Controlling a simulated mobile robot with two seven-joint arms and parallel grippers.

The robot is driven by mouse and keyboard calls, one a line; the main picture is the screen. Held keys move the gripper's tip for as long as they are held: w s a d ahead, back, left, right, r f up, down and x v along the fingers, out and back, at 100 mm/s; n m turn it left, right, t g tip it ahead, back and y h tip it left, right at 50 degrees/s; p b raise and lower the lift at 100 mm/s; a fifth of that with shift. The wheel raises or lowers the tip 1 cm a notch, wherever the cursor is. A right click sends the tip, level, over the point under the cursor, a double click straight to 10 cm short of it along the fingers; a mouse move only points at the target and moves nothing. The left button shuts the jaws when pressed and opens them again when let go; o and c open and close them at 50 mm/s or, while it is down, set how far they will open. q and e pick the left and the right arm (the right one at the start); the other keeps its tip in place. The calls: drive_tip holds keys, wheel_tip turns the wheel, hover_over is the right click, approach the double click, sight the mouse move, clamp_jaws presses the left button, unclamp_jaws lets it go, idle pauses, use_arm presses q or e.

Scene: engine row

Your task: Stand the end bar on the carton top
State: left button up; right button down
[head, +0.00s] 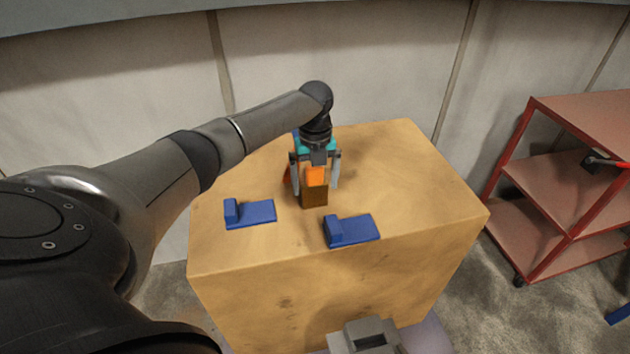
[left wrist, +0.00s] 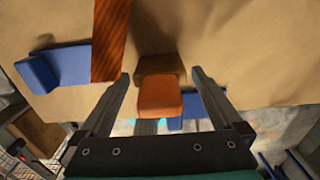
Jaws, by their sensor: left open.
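The carton (head: 240,255) stands in the middle of the head view with a flat tan top. An orange-topped block with a brown side (head: 315,195) stands upright on it. My left gripper (head: 316,182) points down over this block, its open fingers on either side. In the left wrist view the orange top (left wrist: 160,97) lies between the fingers with gaps on both sides. A taller orange-brown bar (left wrist: 110,40) rises to its left in that view. In the head view it is mostly hidden behind the gripper. I cannot tell which piece is the end bar.
Two blue L-shaped pieces, a left one (head: 255,212) and a right one (head: 352,231), lie on the carton top near its front. The carton's right side is clear. A red shelf cart (head: 560,180) stands to the right, and a pale wall is behind.

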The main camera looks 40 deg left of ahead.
use_arm(q)
wheel_tip(320, 180, up, 12)
drive_tip(key=shift+r+p, duration=0.15)
drive_tip(key=shift+p, duration=0.75)
